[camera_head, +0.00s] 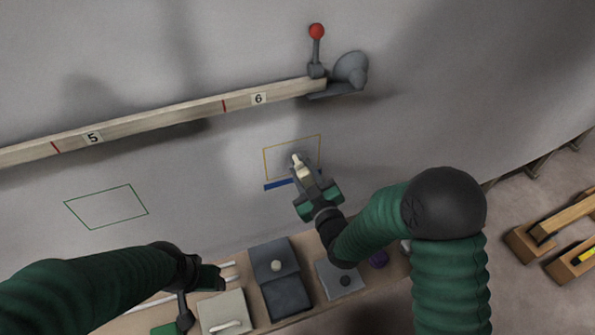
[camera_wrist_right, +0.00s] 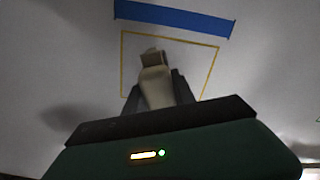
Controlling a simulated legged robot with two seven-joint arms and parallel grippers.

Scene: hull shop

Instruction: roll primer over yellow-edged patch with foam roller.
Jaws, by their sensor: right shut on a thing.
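The yellow-edged patch (camera_head: 280,150) is a thin yellow outline on the grey hull wall, and it also shows in the right wrist view (camera_wrist_right: 205,70). Its inside looks the same grey as the wall around it. My right gripper (camera_head: 305,178) is in front of the patch's lower part, shut on a cream-coloured tool (camera_wrist_right: 155,85). The tool points at the patch; I cannot make out a foam roller head or tell whether it touches the wall. My left gripper (camera_head: 196,285) is low on the left above the bench, and its fingers are unclear.
Blue tape (camera_head: 278,185) runs along the patch's lower edge. A green outline (camera_head: 107,207) is farther left. A numbered wooden batten (camera_head: 180,112) crosses above, ending at a red-knobbed clamp (camera_head: 317,50). The bench (camera_head: 300,323) below holds a dark box (camera_head: 285,295) and a grey plate (camera_head: 340,278).

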